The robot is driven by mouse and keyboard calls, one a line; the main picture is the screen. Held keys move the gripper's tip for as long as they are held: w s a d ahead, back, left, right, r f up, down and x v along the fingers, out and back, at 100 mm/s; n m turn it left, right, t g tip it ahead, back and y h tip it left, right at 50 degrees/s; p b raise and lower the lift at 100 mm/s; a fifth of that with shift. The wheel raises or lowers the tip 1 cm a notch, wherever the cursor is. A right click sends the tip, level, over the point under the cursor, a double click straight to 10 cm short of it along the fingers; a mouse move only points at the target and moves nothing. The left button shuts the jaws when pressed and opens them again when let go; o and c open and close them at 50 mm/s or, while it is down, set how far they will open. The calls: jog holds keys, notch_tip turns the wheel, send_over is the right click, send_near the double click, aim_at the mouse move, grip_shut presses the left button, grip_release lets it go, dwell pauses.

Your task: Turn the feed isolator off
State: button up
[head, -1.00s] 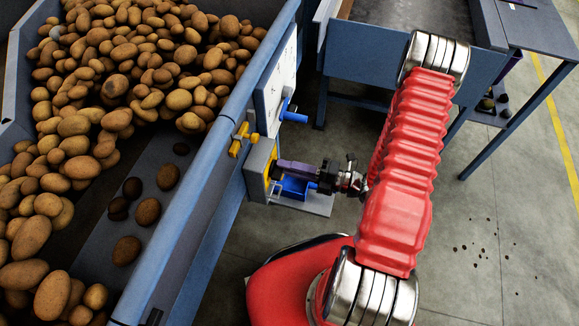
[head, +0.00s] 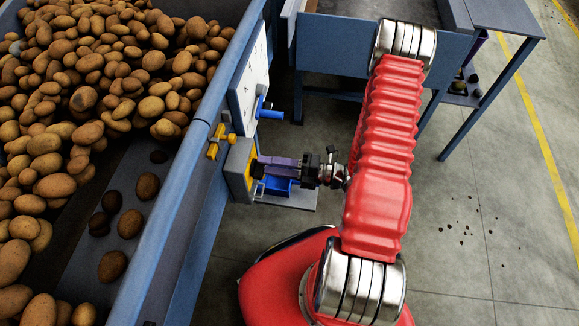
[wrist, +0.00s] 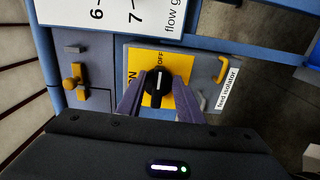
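The feed isolator is a grey box on the side of the blue machine. In the wrist view, its yellow plate (wrist: 184,66) carries a round black knob (wrist: 158,89) with a white mark. The mark lines up with the printed OFF at the picture's top; ON is at the left. My gripper (wrist: 160,76) has its two purple-grey fingers on opposite sides of the knob; I cannot tell whether they press on it. In the head view, my gripper (head: 256,167) reaches left to the isolator box (head: 238,168), and its fingers hide the knob.
A yellow handle (head: 215,141) and a blue handle (head: 268,113) stick out above the isolator. A blue bin (head: 278,186) sits just below my gripper. A hopper full of potatoes (head: 120,70) is at the left.

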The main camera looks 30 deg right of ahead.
jog(key=v, duration=1.3)
jog(key=shift+s+d, duration=0.2)
jog(key=shift+d, duration=0.05)
dwell(0.4)
